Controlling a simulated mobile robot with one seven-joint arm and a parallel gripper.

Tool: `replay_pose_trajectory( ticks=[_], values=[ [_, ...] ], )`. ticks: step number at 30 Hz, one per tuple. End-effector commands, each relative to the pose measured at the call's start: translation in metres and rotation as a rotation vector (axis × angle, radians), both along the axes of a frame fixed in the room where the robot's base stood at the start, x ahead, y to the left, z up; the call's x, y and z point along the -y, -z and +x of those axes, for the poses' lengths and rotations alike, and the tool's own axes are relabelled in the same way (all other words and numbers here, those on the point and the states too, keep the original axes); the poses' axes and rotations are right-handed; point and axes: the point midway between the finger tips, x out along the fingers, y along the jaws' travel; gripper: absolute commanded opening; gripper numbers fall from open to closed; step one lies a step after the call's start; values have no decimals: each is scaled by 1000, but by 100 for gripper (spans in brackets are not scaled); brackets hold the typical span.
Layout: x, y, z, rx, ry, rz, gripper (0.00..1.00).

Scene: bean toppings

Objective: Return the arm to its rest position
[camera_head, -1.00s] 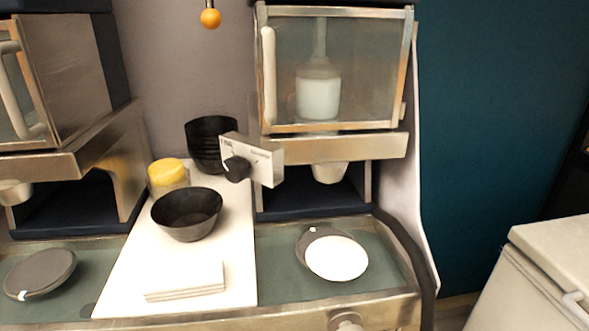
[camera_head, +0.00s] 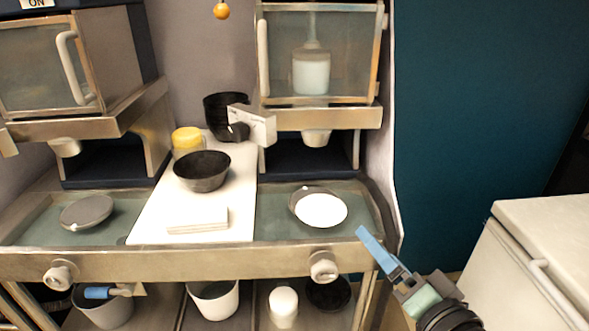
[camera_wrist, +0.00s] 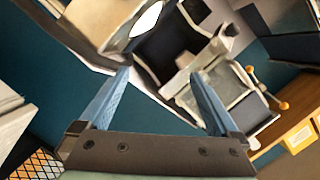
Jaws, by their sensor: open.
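My gripper (camera_head: 372,240) shows at the lower right in the head view, just right of the counter's front right corner. Its blue fingers point up and to the left. In the wrist view my gripper (camera_wrist: 160,85) has its two blue fingers wide apart, with nothing between them. It holds nothing. My arm behind the gripper runs off the bottom edge of the head view.
The steel counter (camera_head: 200,262) carries a black bowl (camera_head: 202,178), a yellow-lidded jar (camera_head: 187,139) and a pan with white contents (camera_head: 321,210). White containers (camera_head: 214,300) stand on the lower shelf. A white chest (camera_head: 545,235) stands at the right.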

Motion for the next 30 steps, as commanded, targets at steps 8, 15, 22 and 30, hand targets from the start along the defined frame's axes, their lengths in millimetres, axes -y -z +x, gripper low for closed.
replay_pose_trajectory(
  ticks=[8, 15, 22, 30],
  values=[
    [-69, -211, 18, 421, 170, -471, 98],
    [-124, -357, -45, 798, 358, -683, 98],
    [-147, -418, -99, 993, 478, -747, 98],
    [-149, -423, -107, 1015, 497, -755, 98]
  ],
)
